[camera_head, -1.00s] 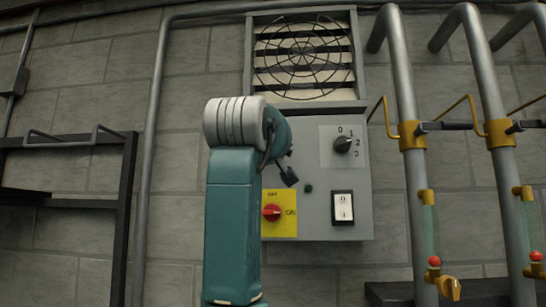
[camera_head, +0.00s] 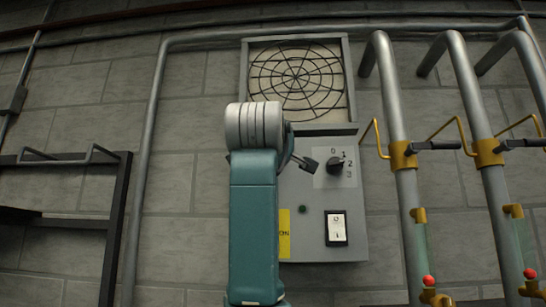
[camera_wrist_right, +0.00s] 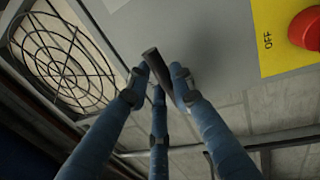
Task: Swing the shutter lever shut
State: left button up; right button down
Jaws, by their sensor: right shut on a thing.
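The shutter lever shows in the right wrist view as a dark bar (camera_wrist_right: 153,62) between my right gripper's (camera_wrist_right: 158,84) blue fingers, which are closed around it. In the head view, my teal right arm hides most of this hand. A dark tip shows just right of the arm; I cannot tell whether it is lever or finger. The shutter (camera_head: 272,97) behind the round wire guard (camera_head: 296,77) has a pale, closed face with no dark gaps between slats. My left gripper is not in view.
The grey control box (camera_head: 345,190) carries a rotary dial (camera_head: 335,166) and a white switch (camera_head: 336,229). A red knob (camera_wrist_right: 307,30) on a yellow plate (camera_wrist_right: 270,35) shows in the wrist view. Pipes with yellow fittings (camera_head: 403,155) stand close on the right.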

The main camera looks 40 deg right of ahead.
jog(key=shift+r, duration=0.1)
jog(key=c, duration=1.5)
grip_release()
jog(key=shift+a, duration=0.1)
jog(key=v, duration=1.2)
